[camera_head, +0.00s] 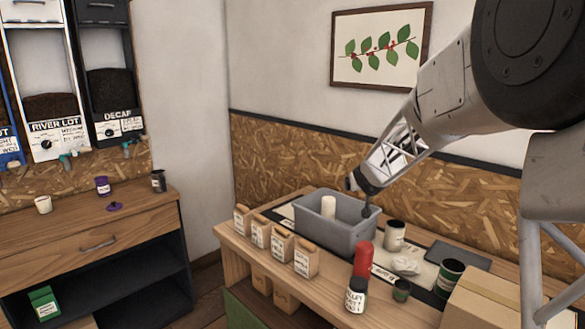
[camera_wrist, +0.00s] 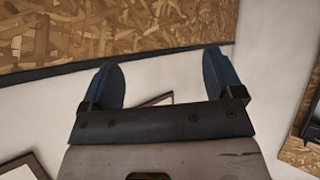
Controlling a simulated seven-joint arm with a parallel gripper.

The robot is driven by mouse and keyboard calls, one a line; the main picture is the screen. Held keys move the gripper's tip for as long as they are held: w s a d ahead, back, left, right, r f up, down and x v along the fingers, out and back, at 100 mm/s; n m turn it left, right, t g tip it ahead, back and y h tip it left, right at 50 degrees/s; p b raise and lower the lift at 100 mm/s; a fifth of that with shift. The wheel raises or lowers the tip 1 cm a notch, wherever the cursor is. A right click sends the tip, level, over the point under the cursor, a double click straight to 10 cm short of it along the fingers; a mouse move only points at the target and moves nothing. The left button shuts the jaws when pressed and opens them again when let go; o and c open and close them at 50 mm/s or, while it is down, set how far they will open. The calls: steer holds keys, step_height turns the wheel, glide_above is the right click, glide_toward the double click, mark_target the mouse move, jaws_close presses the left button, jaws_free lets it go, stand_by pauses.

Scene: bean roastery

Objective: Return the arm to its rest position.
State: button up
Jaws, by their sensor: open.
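My arm reaches in from the upper right in the head view. Its dark end hangs over or just beside the back right rim of a grey bin (camera_head: 345,232); I cannot tell whether it touches. In the wrist view my gripper (camera_wrist: 160,70) is open, its two dark fingers wide apart with nothing between them. Beyond the fingers are wall surfaces, chipboard panel (camera_wrist: 120,25) and white plaster, seen tilted. A white cylinder (camera_head: 328,207) stands in the grey bin.
A framed leaf picture (camera_head: 380,46) hangs above.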

steer(key=s+a+r+m+g+h, duration=0.1)
steer(key=s+g, duration=0.2)
steer(key=s, duration=1.7)
steer(key=s+r+m+g, duration=0.1)
steer(key=s+r+g, duration=0.15)
steer(key=s, duration=1.65)
steer(key=s+a+f+g, duration=0.1)
steer(key=s+f+g, duration=0.1)
steer(key=s, duration=0.7)
steer(key=s+a+f+g+y, duration=0.1)
steer(key=s+f, duration=0.2)
steer(key=s, duration=0.6)
steer(key=shift+a+g, duration=0.35)
